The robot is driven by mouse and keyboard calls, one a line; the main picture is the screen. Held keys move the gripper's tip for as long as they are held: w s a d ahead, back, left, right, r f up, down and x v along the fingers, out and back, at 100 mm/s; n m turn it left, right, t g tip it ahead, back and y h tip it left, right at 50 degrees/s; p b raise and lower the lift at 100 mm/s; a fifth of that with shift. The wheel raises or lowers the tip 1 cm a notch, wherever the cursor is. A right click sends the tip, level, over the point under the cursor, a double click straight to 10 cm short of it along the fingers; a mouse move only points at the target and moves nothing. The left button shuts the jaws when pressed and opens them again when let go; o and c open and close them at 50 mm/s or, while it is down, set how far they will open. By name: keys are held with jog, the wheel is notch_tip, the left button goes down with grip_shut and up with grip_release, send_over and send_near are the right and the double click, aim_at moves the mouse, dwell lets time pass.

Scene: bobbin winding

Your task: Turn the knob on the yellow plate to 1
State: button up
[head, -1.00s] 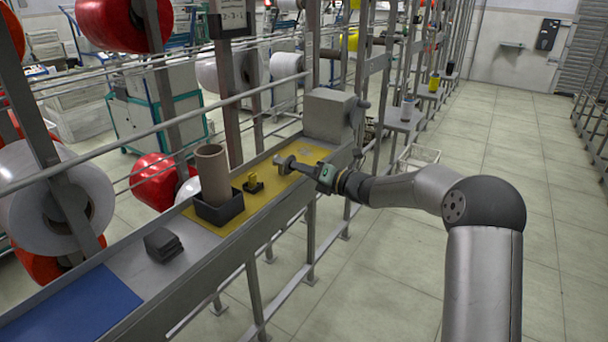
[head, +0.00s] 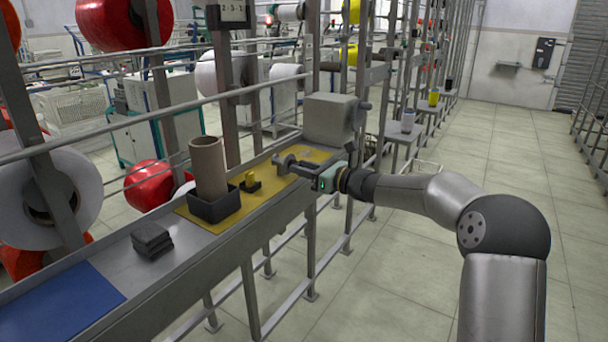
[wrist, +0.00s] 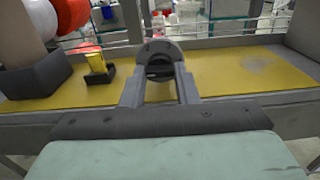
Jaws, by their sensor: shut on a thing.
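The yellow plate (head: 305,163) lies on the long grey bench and also shows in the wrist view (wrist: 235,75). A round grey knob (wrist: 160,55) with a dark bar across its face stands at the plate, in the middle of the wrist view. My gripper (wrist: 160,77) reaches in from the bench's right side, its two fingers shut on the knob. In the head view, my gripper (head: 290,163) covers part of the plate, and the knob is small at its tip. No number or mark around the knob can be read, so its setting cannot be told.
A black box (head: 215,205) with a brown tube (head: 208,165) stands to the left. A small yellow piece in a black holder (head: 250,182) sits between them and my gripper. A grey machine box (head: 330,118) is behind. Dark stacked blocks (head: 152,241) and a blue mat (head: 65,308) lie nearer.

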jog(key=shift+n, duration=0.3)
jog(key=o, duration=1)
jog(key=shift+d, duration=0.15)
jog(key=v, duration=1.7)
jog(key=shift+s, duration=0.15)
